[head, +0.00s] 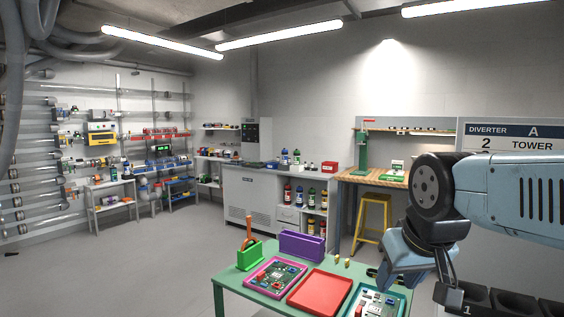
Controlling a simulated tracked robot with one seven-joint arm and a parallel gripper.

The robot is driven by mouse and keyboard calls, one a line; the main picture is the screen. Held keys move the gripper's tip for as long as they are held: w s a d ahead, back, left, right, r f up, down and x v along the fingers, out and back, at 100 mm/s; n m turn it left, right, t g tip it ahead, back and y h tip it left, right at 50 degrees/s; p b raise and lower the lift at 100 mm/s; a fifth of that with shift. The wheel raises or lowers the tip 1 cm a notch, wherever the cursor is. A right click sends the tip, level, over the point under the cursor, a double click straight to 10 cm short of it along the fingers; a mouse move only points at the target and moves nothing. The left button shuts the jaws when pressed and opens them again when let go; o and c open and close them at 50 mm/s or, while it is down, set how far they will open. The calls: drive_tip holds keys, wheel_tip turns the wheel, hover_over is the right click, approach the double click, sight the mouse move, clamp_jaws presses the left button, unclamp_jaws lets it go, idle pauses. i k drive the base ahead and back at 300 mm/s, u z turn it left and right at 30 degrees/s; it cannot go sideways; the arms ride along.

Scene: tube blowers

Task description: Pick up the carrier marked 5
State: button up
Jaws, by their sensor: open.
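My gripper (446,270) hangs at the lower right, beside the green table's right end, at the end of my blue-grey arm. Its dark fingers are partly hidden by the wrist; it is open and I see nothing held in it. A dark rack (480,306) with round sockets stands at the lower right edge, with a "1" on its left part. The rack is cut off by the frame. I cannot make out a carrier marked 5 anywhere in this view.
A green table (232,276) holds a pink-rimmed tray (250,283), a red tray (320,292), a teal tray (352,306) and a purple bin (303,246). A "DIVERTER A" board (511,131) stands behind my arm. A yellow stool (373,222) stands beyond.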

sight(284, 154)
drive_tip(key=z, duration=1.15)
drive_tip(key=i, duration=0.1)
drive_tip(key=u, duration=3)
drive_tip(key=i, duration=4.9)
drive_tip(key=z, duration=0.05)
